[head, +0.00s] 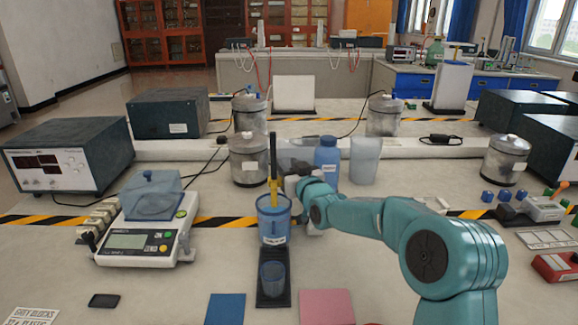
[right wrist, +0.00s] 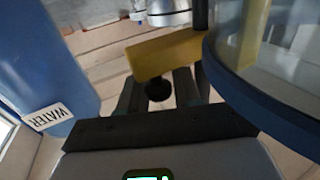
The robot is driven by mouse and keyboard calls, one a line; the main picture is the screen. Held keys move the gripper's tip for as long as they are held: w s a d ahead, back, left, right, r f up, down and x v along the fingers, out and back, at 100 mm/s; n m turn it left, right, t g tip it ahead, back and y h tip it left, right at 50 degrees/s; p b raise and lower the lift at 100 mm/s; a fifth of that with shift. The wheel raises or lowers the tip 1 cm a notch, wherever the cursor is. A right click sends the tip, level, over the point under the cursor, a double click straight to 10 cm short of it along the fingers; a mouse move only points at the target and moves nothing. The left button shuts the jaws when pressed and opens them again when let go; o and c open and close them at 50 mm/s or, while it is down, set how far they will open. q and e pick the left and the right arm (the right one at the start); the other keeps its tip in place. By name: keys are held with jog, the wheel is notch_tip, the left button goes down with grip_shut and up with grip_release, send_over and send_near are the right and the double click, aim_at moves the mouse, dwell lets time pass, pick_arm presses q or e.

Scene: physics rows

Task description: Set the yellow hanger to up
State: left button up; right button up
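The yellow hanger (head: 274,188) sits on a dark upright post, just above the blue cup (head: 273,222). In the right wrist view the hanger (right wrist: 164,54) is a yellow bar across the fingertips, with a dark round knob below it between the fingers. My right gripper (head: 291,186) is close behind the hanger, partly hidden by the cup and my own arm. In the right wrist view my right gripper (right wrist: 162,88) has its fingers apart, with a gap around the knob. Contact with the hanger cannot be told. My left gripper is not in view.
A blue water bottle (head: 327,160) stands just behind my right wrist, beside a translucent container (head: 364,161). A balance (head: 150,236) is to the left.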

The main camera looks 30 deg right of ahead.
jog(key=shift+w, duration=0.1)
grip_shut()
notch_tip(320, 180, up, 10)
jog(key=p, duration=0.3)
jog(key=shift+r+p, duration=0.25)
jog(key=shift+p, duration=0.05)
jog(key=shift+d, duration=0.1)
grip_release()
